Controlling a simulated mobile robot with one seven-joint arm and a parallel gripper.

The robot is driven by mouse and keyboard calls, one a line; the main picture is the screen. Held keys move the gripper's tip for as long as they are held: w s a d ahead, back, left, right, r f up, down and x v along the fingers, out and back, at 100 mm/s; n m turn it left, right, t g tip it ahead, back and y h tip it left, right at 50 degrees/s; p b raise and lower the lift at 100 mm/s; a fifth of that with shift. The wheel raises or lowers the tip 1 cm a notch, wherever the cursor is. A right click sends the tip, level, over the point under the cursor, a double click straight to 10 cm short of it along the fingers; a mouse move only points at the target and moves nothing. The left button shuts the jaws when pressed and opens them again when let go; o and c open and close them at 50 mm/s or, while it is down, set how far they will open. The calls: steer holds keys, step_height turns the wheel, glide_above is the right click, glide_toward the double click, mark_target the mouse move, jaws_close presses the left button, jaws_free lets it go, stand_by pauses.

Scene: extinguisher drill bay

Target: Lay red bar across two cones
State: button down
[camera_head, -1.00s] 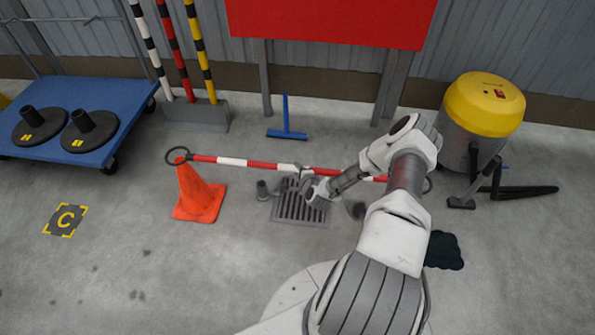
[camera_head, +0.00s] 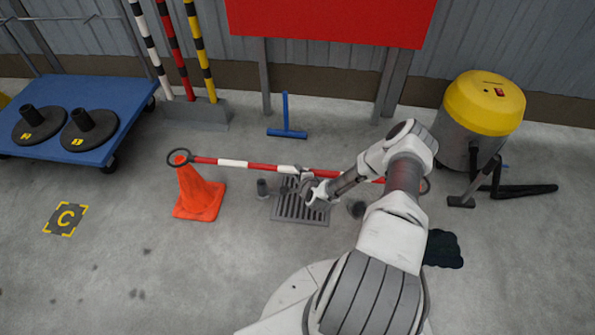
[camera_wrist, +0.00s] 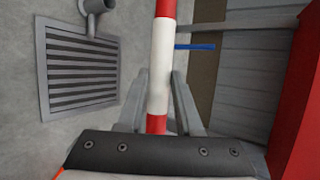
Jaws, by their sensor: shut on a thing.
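The red and white bar (camera_head: 233,163) runs left to right above the floor, with a dark ring at each end. My gripper (camera_head: 304,174) is shut on the bar near its middle. In the wrist view the bar (camera_wrist: 160,60) passes between the two fingers (camera_wrist: 158,105) at a white band. An orange cone (camera_head: 199,192) stands at the left, and the bar's left ring is around or just over its tip; I cannot tell which. My arm covers part of the bar's right half.
A floor drain grate (camera_head: 301,203) lies below the bar, with a grey pipe stub (camera_head: 262,188) beside it. A yellow-topped vacuum (camera_head: 483,115) stands at right. A blue cart (camera_head: 98,150) with black bases is at left. A dark patch (camera_head: 443,249) lies right of my arm.

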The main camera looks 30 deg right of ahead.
step_height(320, 180, down, 9)
steer(key=c, duration=0.5)
jaws_free()
stand_by(1.4)
steer(key=p+v, duration=0.6)
steer(key=v, duration=1.1)
steer(key=shift+s+p, duration=0.25)
steer(key=shift+p, duration=0.15)
steer(key=shift+r, duration=0.1)
